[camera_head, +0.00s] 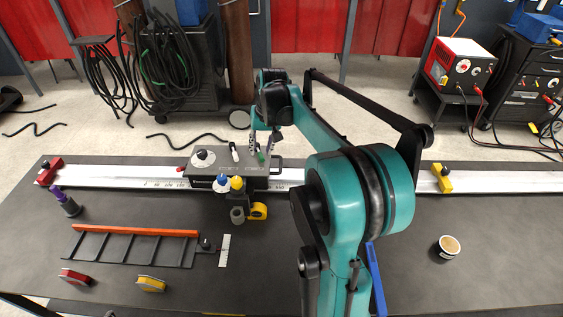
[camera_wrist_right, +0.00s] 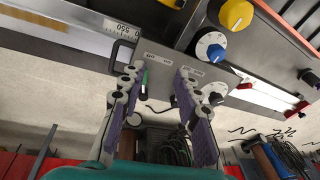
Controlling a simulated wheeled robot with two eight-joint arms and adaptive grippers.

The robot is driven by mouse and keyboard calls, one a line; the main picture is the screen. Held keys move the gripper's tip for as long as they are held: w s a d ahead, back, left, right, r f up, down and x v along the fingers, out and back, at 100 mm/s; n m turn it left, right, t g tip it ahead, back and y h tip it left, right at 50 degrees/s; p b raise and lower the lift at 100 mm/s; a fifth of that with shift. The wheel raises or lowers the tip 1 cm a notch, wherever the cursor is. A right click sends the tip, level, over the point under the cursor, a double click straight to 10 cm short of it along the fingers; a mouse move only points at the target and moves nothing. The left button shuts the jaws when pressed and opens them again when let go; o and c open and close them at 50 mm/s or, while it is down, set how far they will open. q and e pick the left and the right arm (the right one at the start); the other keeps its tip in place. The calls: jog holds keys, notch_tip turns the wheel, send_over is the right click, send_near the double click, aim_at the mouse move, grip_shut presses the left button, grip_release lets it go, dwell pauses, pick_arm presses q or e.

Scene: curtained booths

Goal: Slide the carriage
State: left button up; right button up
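The carriage (camera_head: 221,168) is a dark box with dials and switches. It sits across the long pale rail (camera_head: 330,179), left of the middle. Its panel (camera_wrist_right: 166,61) also shows in the right wrist view, with a blue knob (camera_wrist_right: 212,46), a yellow knob (camera_wrist_right: 237,14) and a side handle (camera_wrist_right: 122,53). My right gripper (camera_head: 264,141) is over the carriage's back right corner. In the wrist view its fingers (camera_wrist_right: 157,78) are apart, with a green-tipped lever (camera_wrist_right: 145,82) between them, nearer one finger. I cannot tell whether they touch it. My left gripper is not in view.
A red stop (camera_head: 48,171) is at the rail's left end and a yellow stop (camera_head: 441,178) is on its right part.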

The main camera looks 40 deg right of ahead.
jog(key=m+g+y+b, duration=0.1)
jog(key=m, duration=0.1)
send_near(281, 163)
jog(key=f+b, duration=0.1)
jog(key=f, duration=0.1)
jog(key=f+b, duration=0.1)
jog(key=f, duration=0.2)
jog(key=w+a+f+b, duration=0.1)
jog(key=f, duration=0.2)
jog(key=shift+r, duration=0.1)
grip_shut()
